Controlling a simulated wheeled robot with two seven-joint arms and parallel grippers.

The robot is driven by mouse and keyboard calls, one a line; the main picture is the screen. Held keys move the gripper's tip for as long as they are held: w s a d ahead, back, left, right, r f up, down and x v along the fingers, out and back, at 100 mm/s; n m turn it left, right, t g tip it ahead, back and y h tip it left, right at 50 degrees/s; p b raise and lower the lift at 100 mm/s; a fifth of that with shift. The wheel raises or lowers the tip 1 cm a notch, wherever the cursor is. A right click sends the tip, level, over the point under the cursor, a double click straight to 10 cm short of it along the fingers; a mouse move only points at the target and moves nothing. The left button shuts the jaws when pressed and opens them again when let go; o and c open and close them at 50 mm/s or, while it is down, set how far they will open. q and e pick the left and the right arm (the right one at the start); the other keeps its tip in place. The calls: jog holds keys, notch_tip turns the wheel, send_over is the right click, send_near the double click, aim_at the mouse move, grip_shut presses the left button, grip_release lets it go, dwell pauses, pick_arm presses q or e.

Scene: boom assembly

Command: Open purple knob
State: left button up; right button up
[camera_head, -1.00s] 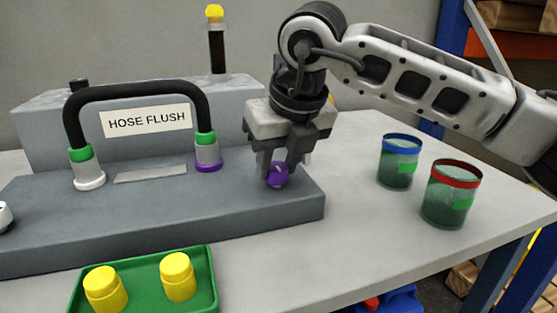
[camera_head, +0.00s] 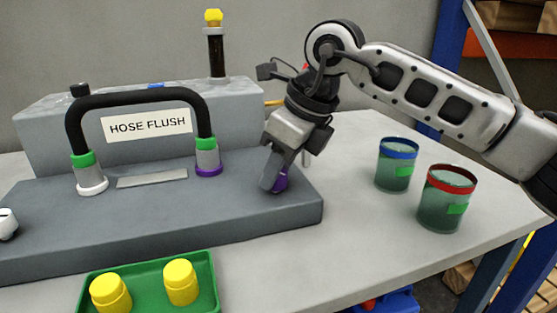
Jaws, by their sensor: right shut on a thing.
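The purple knob (camera_head: 281,181) sits near the right end of the grey hose flush base (camera_head: 140,213). My right gripper (camera_head: 274,182) is shut on it from above, with its fingers turned and leaning. One finger hides most of the knob. A black hose (camera_head: 135,98) arches over the HOSE FLUSH label, from a white-ringed port on the left to a purple-ringed port (camera_head: 208,169) on the right. My left gripper is not in view.
A green tray (camera_head: 214,287) with two yellow caps (camera_head: 181,282) lies in front of the base. A blue-rimmed cup (camera_head: 397,167) and a red-rimmed cup (camera_head: 446,202) stand at the right of the table. A white knob (camera_head: 6,222) shows at the left edge.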

jog(key=shift+r+n, duration=0.1)
jog(key=shift+n, duration=0.4)
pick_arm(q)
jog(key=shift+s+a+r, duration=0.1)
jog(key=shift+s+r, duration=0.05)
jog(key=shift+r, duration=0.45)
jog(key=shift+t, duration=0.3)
pick_arm(e)
jog(key=o, duration=1)
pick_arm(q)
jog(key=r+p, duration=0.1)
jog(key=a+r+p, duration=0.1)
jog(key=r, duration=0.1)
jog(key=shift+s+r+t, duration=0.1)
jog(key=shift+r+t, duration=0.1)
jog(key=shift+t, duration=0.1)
pick_arm(e)
jog(key=v, duration=1.6)
jog(key=shift+w, duration=0.3)
